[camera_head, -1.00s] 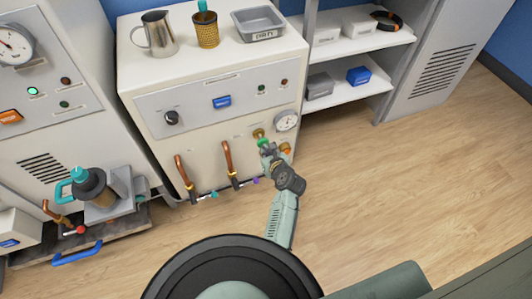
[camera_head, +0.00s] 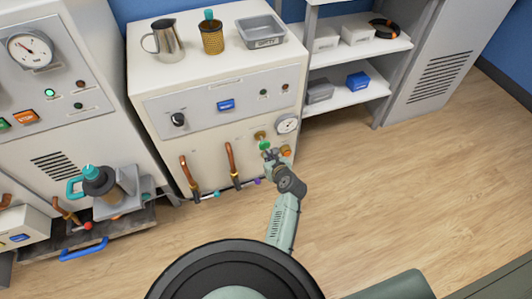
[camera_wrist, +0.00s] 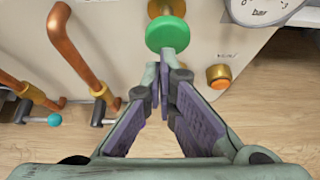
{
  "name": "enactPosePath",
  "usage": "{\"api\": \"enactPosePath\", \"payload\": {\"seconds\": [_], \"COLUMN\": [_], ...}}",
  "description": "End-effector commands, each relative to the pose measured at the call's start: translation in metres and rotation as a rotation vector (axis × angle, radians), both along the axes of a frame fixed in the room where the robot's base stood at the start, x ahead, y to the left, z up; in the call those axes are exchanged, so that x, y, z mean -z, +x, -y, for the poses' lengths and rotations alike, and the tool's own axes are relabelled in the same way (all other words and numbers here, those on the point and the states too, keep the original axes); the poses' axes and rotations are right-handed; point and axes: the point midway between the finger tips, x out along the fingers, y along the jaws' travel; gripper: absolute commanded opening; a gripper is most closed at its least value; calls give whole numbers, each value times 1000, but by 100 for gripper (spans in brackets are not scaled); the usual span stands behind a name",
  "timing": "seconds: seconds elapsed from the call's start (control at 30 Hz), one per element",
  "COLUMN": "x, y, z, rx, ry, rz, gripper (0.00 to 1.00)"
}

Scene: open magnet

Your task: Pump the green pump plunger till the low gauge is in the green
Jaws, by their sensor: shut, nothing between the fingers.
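The green pump plunger (camera_wrist: 167,34) is a round green knob on a brass fitting at the front of the white cabinet. It also shows small in the head view (camera_head: 265,146). My gripper (camera_wrist: 165,62) is shut and empty, its fingertips just below the green knob in the wrist view; I cannot tell whether they touch it. The gauge (camera_head: 288,124) is a white round dial right of the plunger. Its lower part shows in the wrist view (camera_wrist: 262,8), marked "bar"; its needle reading is too small to tell.
Two copper pipes (camera_head: 232,163) with valve handles stand out to the left. A second, larger gauge (camera_head: 30,49) is on the left cabinet. The wood floor (camera_head: 390,190) at right is clear.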

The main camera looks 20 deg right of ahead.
Motion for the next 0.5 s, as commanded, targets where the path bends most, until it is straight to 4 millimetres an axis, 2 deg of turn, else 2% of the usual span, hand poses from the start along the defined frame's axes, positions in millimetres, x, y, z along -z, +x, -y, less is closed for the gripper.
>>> {"api": "enactPosePath", "payload": {"seconds": [0.03, 0.2, 0.33, 0.5], "x": [-8, -27, -37, -45], "y": [-15, -49, -68, -81], "z": [1, 3, 4, 4], "rx": [3, 4, 5, 4], "ry": [-2, -1, -2, -1], "rz": [1, 0, 0, -1], "gripper": [0, 0, 0, 0]}}
